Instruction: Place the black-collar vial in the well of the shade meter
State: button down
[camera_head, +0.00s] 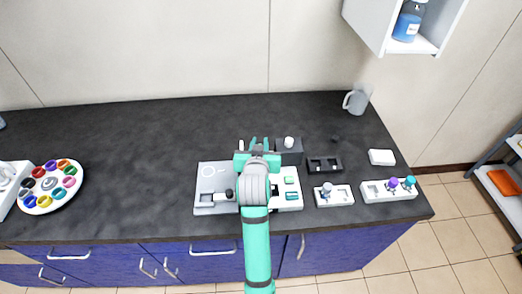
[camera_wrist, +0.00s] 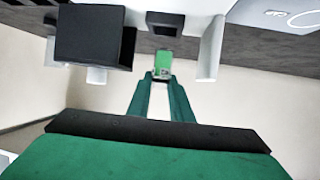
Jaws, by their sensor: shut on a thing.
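My gripper (camera_head: 253,143) is over the rear of the white bench equipment in the head view. In the wrist view its two green fingers (camera_wrist: 162,88) are closed on a small green-bodied item with a greyish end (camera_wrist: 163,65), which I take for the vial. I cannot tell which unit is the shade meter, and no well is clearly visible.
A white plate (camera_head: 209,175) with a ring and black knob lies left of my arm. White racks (camera_head: 334,196) (camera_head: 375,195) with capped vials, a dark tray (camera_head: 324,165) and a mug (camera_head: 355,102) are at right. A colour carousel (camera_head: 49,187) is far left. The left-middle counter is clear.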

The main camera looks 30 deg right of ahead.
jog(key=shift+w+d+f, duration=0.1)
jog(key=shift+d+f, duration=0.05)
jog(key=shift+f, duration=0.8)
jog(key=shift+d+f, duration=0.1)
jog(key=shift+f, duration=0.85)
jog(key=c, duration=1.6)
grip_release()
jog(key=v, duration=1.2)
